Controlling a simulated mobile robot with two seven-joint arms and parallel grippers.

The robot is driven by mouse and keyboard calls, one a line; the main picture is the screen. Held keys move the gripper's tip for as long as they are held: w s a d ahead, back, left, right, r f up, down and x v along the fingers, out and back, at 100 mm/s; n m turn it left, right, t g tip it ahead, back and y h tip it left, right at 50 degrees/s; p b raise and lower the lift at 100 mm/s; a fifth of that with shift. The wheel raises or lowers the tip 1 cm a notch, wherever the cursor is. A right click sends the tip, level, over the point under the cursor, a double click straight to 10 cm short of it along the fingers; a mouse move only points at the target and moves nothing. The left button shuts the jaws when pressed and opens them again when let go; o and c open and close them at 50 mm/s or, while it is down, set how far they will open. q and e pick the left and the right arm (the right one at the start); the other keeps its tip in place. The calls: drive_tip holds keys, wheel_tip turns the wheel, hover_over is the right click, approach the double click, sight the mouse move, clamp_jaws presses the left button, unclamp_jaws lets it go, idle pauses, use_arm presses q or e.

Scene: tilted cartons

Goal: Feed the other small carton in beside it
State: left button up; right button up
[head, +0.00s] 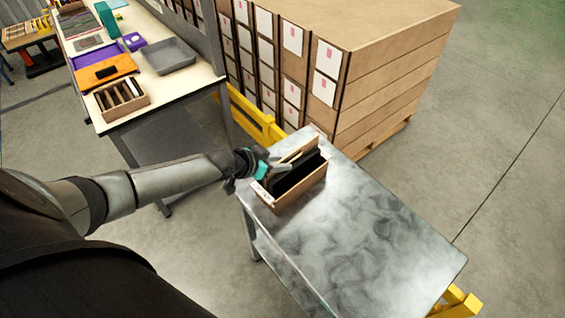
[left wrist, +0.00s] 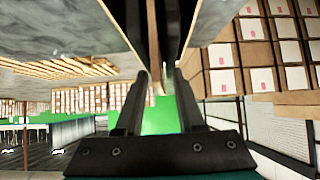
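An open brown carton (head: 290,196) stands on the metal table, near its far left corner. Its inside looks dark, and I cannot tell what lies deep in it. A thin tan panel or small carton (head: 300,149) stands along its far side; I cannot tell which. My left gripper (head: 279,168) is at the left end of the open carton, over its rim. In the left wrist view its two fingers (left wrist: 158,88) are apart, with a narrow brown edge (left wrist: 153,45) showing in the gap between dark upright shapes. No contact on it is visible. My right gripper is out of view.
The metal table (head: 375,235) is bare right of the carton. A large stack of labelled boxes (head: 385,85) stands behind it, with a yellow rail (head: 250,118) between. A workbench at left holds a divided brown box (head: 122,110) and a grey tray (head: 170,57).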

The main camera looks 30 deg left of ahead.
use_arm(q)
drive_tip(key=shift+c, duration=0.5)
drive_tip(key=c, duration=0.5)
idle(0.6)
drive_tip(key=shift+w+r, duration=0.1)
drive_tip(key=shift+r, duration=0.05)
wheel_tip(320, 180, up, 8)
drive_tip(key=p, duration=0.7)
drive_tip(key=shift+r+p, duration=0.1)
drive_tip(key=shift+p, duration=0.25)
